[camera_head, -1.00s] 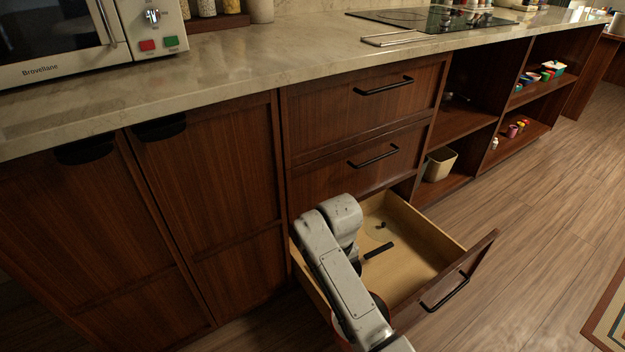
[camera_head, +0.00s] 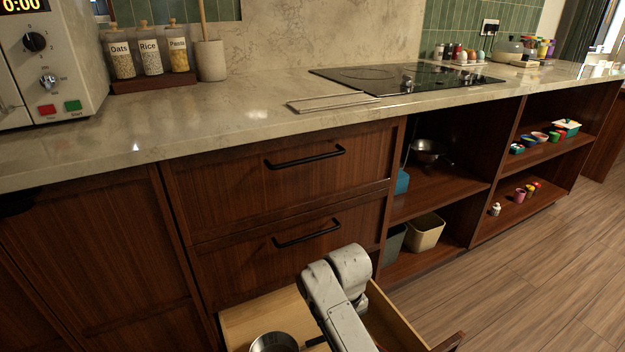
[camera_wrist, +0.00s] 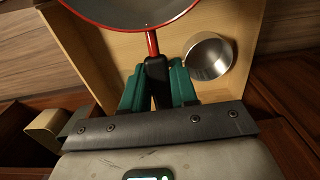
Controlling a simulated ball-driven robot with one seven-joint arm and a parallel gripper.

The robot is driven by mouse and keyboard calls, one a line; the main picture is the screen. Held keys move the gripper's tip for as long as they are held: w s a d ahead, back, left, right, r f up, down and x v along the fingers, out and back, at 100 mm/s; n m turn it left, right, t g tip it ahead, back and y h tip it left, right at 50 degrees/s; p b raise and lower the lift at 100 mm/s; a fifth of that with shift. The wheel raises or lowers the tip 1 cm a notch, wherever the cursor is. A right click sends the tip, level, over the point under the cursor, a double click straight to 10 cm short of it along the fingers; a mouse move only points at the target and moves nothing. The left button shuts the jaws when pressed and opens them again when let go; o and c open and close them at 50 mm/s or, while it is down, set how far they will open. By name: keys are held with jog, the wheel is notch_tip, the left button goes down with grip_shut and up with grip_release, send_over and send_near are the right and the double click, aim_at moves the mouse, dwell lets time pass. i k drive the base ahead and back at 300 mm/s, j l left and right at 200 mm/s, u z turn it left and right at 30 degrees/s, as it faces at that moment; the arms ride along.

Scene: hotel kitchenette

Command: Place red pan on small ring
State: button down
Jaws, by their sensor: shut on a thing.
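The red pan (camera_wrist: 150,25) shows at the top of the wrist view, with a red outside, a grey inside and a black handle (camera_wrist: 157,75). My gripper (camera_wrist: 159,90) has green fingers on both sides of the handle and is shut on it. The pan is over the open wooden drawer; its height above the drawer floor is unclear. In the head view my arm hides the gripper and most of the pan. The black cooktop (camera_head: 405,80) lies on the counter with faint ring marks; I cannot clearly single out the small ring.
A metal pot (camera_wrist: 208,57) is in the open drawer (camera_head: 398,318), beside the pan. The marble counter (camera_head: 220,120) stands above the drawers. A wire rack (camera_head: 333,102) lies before the cooktop. Jars (camera_head: 150,57) and a microwave (camera_head: 50,60) are at left.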

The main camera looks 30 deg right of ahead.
aim_at(436, 68)
jog(key=l+u, duration=0.1)
jog(key=l, duration=0.65)
jog(key=l+u, duration=0.1)
jog(key=l, duration=0.65)
jog(key=k+l+u, duration=0.1)
jog(key=l, duration=0.65)
jog(key=l+u, duration=0.15)
jog(key=l, duration=1.1)
jog(key=k+l+u, duration=0.1)
jog(key=l, duration=1.1)
